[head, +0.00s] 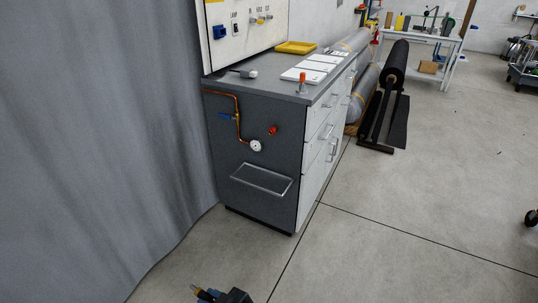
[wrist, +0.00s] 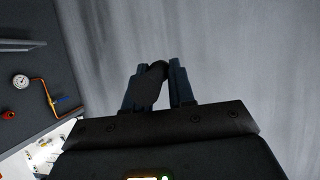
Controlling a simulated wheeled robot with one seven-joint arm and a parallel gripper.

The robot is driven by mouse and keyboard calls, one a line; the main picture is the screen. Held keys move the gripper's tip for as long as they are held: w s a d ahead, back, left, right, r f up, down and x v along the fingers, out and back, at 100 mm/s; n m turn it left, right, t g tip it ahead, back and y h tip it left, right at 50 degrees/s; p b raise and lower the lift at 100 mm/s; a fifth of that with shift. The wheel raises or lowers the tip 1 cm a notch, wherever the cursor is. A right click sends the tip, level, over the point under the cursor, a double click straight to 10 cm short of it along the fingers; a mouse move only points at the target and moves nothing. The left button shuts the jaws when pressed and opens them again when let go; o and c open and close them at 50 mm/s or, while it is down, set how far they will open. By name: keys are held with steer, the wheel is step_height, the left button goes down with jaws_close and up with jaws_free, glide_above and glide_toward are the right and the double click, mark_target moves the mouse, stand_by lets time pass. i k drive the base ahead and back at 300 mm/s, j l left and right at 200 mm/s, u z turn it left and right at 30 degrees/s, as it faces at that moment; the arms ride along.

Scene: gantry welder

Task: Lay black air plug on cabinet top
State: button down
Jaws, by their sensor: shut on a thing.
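My gripper (wrist: 162,84) is shut on the black air plug (wrist: 154,76), a dark rounded piece between its two fingers in the wrist view. In the head view my gripper (head: 204,293) shows at the bottom edge, low in front of the cabinet and apart from it. The cabinet top (head: 288,95) is a flat dark grey surface in the upper middle of the head view. The cabinet's dark side (wrist: 50,62) shows at the left of the wrist view.
White panels (head: 302,75), an orange-capped item (head: 302,83), a yellow tray (head: 296,47) and a small grey-white fitting (head: 244,73) occupy the cabinet top. Its front corner is bare. A copper pipe with a gauge (head: 256,146) and a rail (head: 262,179) project from the side. A grey curtain (head: 90,130) hangs left.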

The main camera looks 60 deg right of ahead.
mark_target(272, 83)
steer(key=z, duration=2.8)
steer(key=j+z, duration=0.45)
steer(key=j, duration=2.2)
steer(key=i, duration=0.05)
